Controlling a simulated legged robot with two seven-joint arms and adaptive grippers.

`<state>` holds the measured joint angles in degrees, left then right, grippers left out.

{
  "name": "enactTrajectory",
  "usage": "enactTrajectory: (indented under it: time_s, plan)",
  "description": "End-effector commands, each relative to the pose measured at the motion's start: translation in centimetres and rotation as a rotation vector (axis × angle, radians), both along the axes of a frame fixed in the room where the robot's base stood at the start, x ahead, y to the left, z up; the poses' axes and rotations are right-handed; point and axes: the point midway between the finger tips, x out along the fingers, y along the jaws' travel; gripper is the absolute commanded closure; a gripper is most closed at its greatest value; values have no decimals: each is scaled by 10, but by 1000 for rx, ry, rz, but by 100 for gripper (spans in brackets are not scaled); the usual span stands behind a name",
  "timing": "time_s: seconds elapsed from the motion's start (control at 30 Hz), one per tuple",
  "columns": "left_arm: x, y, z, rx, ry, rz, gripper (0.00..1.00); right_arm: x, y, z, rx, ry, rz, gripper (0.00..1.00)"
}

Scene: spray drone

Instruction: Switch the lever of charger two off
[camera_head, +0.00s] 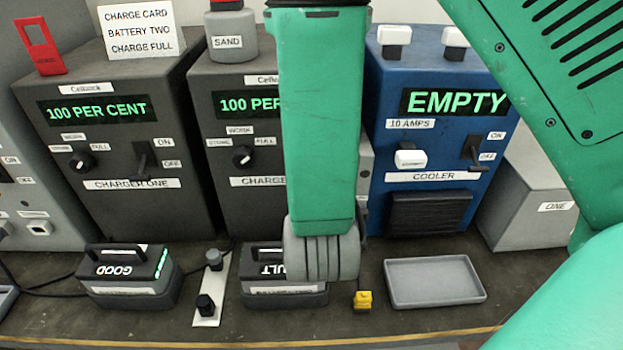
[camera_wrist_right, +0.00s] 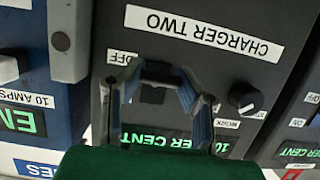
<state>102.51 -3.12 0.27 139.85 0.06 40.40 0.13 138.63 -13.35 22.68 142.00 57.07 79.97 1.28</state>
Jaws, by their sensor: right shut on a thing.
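Charger two (camera_head: 222,160) is a dark grey box, partly hidden behind my right forearm in the head view. Its lever is hidden there. In the right wrist view charger two (camera_wrist_right: 225,62) appears upside down, with its nameplate, an OFF label and a round knob (camera_wrist_right: 245,98). My right gripper (camera_wrist_right: 160,75) is in front of its panel, fingers closed around the dark lever beside the OFF label. The lever is mostly covered, so its exact position is hard to tell. My left gripper is in neither view.
Charger one (camera_head: 115,150) stands to the left, the blue cooler (camera_head: 430,150) to the right. On the bench are a GOOD battery (camera_head: 130,280), another battery (camera_head: 285,297), a yellow item (camera_head: 363,300) and an empty grey tray (camera_head: 435,282). A SAND container (camera_head: 230,38) sits on charger two.

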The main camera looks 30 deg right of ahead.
Motion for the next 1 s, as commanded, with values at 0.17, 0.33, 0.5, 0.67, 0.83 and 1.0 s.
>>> enactTrajectory:
  time_s: [0.17,0.33,0.5,0.67,0.83,1.0]
  plan:
    - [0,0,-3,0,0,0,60,-1,1,-3,-5,-5,4,100]
    - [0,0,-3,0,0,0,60,-1,1,-4,-5,-4,4,100]
    - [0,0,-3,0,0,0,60,-1,1,-4,-5,-3,4,68]
    - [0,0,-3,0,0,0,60,-1,1,-3,-6,-5,3,48]
    - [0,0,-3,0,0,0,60,-1,0,-2,-7,-8,2,48]
    - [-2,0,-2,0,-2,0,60,0,0,6,-7,-11,1,48]
